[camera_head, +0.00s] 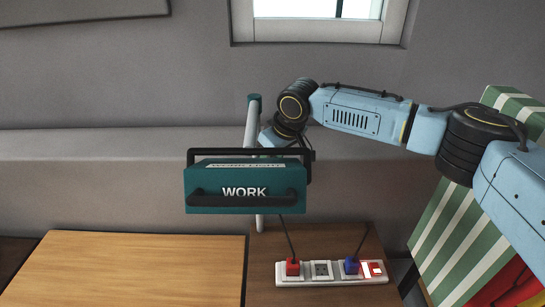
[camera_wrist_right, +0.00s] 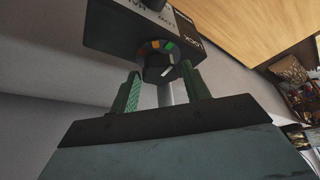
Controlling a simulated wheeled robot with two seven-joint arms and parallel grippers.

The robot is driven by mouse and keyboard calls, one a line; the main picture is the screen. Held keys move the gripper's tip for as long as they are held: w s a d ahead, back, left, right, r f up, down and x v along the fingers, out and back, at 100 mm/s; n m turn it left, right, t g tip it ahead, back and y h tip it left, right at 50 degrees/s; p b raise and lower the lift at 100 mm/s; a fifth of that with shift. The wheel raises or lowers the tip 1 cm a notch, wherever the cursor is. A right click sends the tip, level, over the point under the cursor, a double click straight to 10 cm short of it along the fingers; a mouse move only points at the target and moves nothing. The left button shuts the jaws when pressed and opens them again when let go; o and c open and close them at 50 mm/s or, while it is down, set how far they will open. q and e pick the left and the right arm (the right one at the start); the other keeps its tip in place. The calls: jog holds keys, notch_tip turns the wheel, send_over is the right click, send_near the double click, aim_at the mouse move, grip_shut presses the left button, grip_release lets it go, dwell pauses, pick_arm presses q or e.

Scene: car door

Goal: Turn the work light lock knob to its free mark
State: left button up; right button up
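The work light (camera_head: 245,190) is a teal box with black bars and the word WORK, on a grey upright pole (camera_head: 252,125). In the right wrist view its dark housing (camera_wrist_right: 120,30) carries the black round lock knob (camera_wrist_right: 158,68), with a pale pointer line and orange, red and green marks around its far rim. My right gripper (camera_wrist_right: 160,72) is open, its green fingers standing left and right of the knob with gaps visible. Whether the tips reach the knob's depth I cannot tell. In the head view this gripper is hidden behind the light. My left gripper is not in view.
A white power strip (camera_head: 330,281) with a red and a blue plug lies on a brown table (camera_head: 270,255) below. Cords hang to it from above. A light wooden top (camera_head: 140,265) is at left. Green-and-white striped panels (camera_head: 450,230) stand at right, behind my right arm.

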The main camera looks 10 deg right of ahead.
jog(key=c, duration=0.6)
jog(key=shift+o, duration=0.2)
jog(key=shift+n+g+y+p, duration=0.3)
jog(key=shift+n+y+p, duration=0.1)
jog(key=shift+n+p, duration=1)
jog(key=shift+n, duration=0.3)
jog(key=shift+w+d+n+g+y, duration=0.15)
jog(key=shift+n+g+y, duration=0.25)
jog(key=shift+n, duration=0.6)
jog(key=shift+w+f+n+g, duration=0.15)
jog(key=shift+n+g, duration=0.25)
jog(key=shift+n, duration=0.5)
jog(key=shift+n+g+y+b, duration=0.3)
jog(key=shift+n+b, duration=0.45)
jog(key=shift+n, duration=0.15)
jog(key=shift+w+n+g+b, duration=0.15)
jog(key=shift+n+g+b, duration=0.75)
jog(key=shift+n+b, duration=1.25)
